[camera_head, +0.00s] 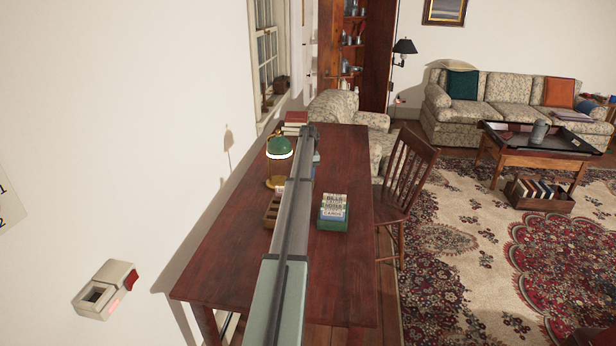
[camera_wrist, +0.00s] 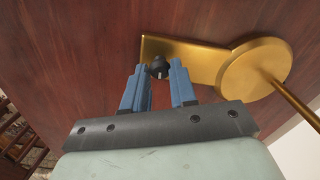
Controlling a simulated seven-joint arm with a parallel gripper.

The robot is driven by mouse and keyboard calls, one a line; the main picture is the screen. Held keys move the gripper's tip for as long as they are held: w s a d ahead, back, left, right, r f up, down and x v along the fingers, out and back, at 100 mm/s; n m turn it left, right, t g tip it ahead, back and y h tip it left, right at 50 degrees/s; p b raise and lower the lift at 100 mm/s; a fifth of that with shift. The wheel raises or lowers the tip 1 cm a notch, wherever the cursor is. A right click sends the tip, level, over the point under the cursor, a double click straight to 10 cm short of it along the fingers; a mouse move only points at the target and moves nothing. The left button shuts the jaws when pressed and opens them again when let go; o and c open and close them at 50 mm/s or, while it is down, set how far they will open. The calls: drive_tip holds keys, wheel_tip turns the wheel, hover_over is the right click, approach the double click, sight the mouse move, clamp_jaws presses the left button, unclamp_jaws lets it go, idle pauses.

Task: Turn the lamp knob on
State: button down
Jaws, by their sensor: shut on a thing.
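The desk lamp has a green shade (camera_head: 280,146) and stands on the desk in the head view, left of my arm. The underside of its shade looks bright white. In the wrist view its brass base (camera_wrist: 205,62) lies on the wood, with a round brass disc and stem at the right. The small black lamp knob (camera_wrist: 159,67) sits near the left end of the base. My gripper (camera_wrist: 159,70) has its two blue fingertips on either side of the knob, shut on it.
The dark red desk (camera_head: 225,265) has a box of cards (camera_head: 333,211) right of my arm and red books (camera_head: 295,121) at the far end. A wooden chair (camera_head: 408,180) stands at its right side. The wall with a switch box (camera_head: 104,290) is at left.

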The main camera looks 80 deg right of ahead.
drive_tip(key=shift+m, duration=0.6)
drive_tip(key=c, duration=0.9)
unclamp_jaws()
wheel_tip(320, 180, up, 14)
idle(0.5)
